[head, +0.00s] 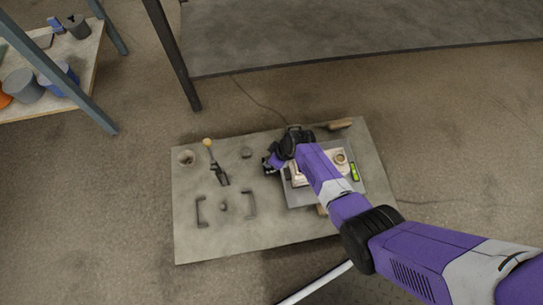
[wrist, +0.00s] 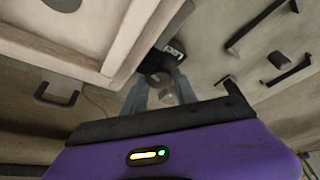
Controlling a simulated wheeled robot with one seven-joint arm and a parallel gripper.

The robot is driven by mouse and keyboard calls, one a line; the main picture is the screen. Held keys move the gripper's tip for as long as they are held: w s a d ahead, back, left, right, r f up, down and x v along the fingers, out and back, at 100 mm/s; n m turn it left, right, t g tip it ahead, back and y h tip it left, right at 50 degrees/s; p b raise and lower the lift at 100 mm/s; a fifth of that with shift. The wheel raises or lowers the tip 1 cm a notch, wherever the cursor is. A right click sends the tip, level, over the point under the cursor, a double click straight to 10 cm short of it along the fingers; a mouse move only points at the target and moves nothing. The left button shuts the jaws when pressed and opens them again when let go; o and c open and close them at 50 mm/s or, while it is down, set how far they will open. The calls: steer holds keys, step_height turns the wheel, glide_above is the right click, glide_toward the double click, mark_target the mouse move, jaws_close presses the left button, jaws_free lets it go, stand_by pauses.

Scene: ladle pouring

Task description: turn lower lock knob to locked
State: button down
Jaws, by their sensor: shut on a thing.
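In the wrist view, a dark knob (wrist: 156,68) sits on the light board beside a black label (wrist: 176,48) that reads like "Lock". My gripper (wrist: 160,82) has its two grey fingers around this knob, shut on it. The knob is partly covered by the fingers, and its turned position cannot be read. In the head view my gripper (head: 270,163) is low over the middle of the board (head: 190,240), at the left edge of a grey plate, and hides the knob there.
A light raised box (head: 341,158) and a green level (head: 354,172) are on the plate at right. The board's lower left is bare.

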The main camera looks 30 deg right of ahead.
steer(key=m, duration=0.1)
steer(key=m+h+p, duration=0.1)
steer(key=m, duration=0.1)
steer(key=shift+a+r+m, duration=0.1)
steer(key=shift+a+m, duration=0.1)
steer(key=shift+m, duration=0.1)
steer(key=m+h, duration=0.1)
steer(key=m, duration=0.2)
steer(key=shift+a+m+h+p, duration=0.15)
steer(key=shift+m+h+p, duration=0.15)
steer(key=shift+h+p, duration=0.1)
steer(key=m, duration=0.1)
steer(key=m+h+b, duration=0.1)
steer(key=m, duration=0.1)
steer(key=shift+a+f+m, duration=0.1)
steer(key=shift+f+m, duration=0.1)
steer(key=shift+m, duration=0.1)
steer(key=shift+w+m+h+b, duration=0.1)
steer(key=shift+m+h+b, duration=0.65)
steer(key=shift+m, duration=0.85)
steer(key=shift+g, duration=0.3)
steer(key=c, duration=1)
jaws_free()
steer(key=shift+r, duration=0.1)
steer(key=p+v, duration=0.5)
steer(key=v, duration=0.3)
